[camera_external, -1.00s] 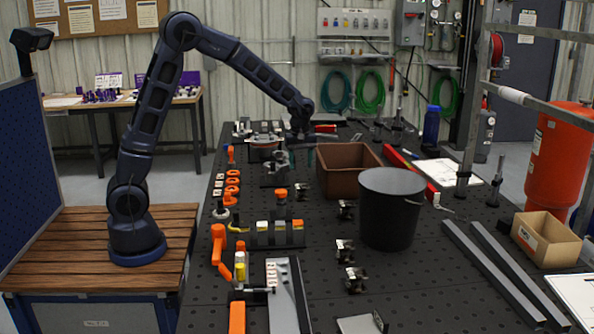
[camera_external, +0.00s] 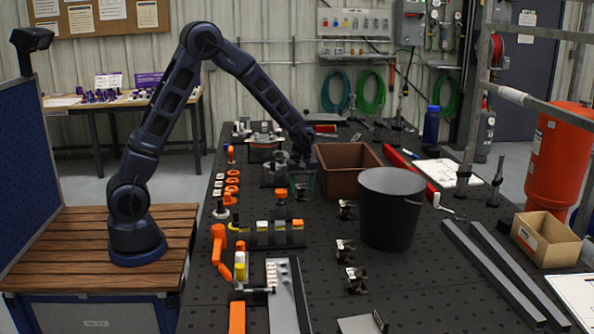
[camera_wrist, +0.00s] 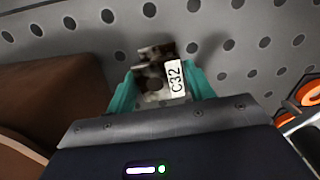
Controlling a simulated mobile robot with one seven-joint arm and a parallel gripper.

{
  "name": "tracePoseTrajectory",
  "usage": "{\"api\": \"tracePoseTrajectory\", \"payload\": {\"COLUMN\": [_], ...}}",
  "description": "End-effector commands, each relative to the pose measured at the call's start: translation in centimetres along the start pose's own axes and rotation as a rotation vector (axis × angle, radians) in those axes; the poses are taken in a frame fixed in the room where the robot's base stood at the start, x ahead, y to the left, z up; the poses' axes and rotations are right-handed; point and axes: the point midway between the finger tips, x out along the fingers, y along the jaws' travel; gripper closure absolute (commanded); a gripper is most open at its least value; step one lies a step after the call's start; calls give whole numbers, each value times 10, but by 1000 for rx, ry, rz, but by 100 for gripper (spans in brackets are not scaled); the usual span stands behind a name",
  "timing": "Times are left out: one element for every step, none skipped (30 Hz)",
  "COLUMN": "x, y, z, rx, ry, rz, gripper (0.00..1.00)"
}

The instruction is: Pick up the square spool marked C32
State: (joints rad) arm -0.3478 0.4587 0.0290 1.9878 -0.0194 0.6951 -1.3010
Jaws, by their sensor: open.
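The square spool marked C32 (camera_wrist: 159,82) shows in the wrist view, a small metallic block with a white label that reads C32. It sits on the dark perforated table. My gripper (camera_wrist: 160,90) has its two teal fingers apart, one on each side of the spool. I cannot tell whether the fingers touch it. In the external view my gripper (camera_external: 302,180) is low over the table, just left of the brown bin, and the spool there is mostly hidden by the gripper.
The brown bin (camera_external: 345,147) stands close to the right of my gripper. A black bucket (camera_external: 390,215) is in front of it. Other small metal spools (camera_external: 345,250) stand nearer the camera. Orange rings (camera_external: 232,182) lie to the left, and orange-topped parts (camera_external: 282,195) stand in front.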

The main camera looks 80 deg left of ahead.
Motion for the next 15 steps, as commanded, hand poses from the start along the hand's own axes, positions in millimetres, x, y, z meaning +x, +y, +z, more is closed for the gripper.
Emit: {"api": "tracePoseTrajectory", "payload": {"x": [4,4,5,5,5,5,5,5,4,4,4,4,4,4,4], "y": [0,0,0,0,0,0,0,0,0,0,0,0,0,0,0], "z": [0,0,0,0,0,0,0,0,0,0,0,0,0,0,0], "rx": [0,0,0,0,0,0,0,0,0,0,0,0,0,0,0], "ry": [0,0,0,0,0,0,0,0,0,0,0,0,0,0,0], "rz": [0,1,1,1,1,1,1,1,1,1,1,1,1,1,1], "gripper": [47,47,47,47,47,47,47,49,57,63,69,77,83,83,83]}}
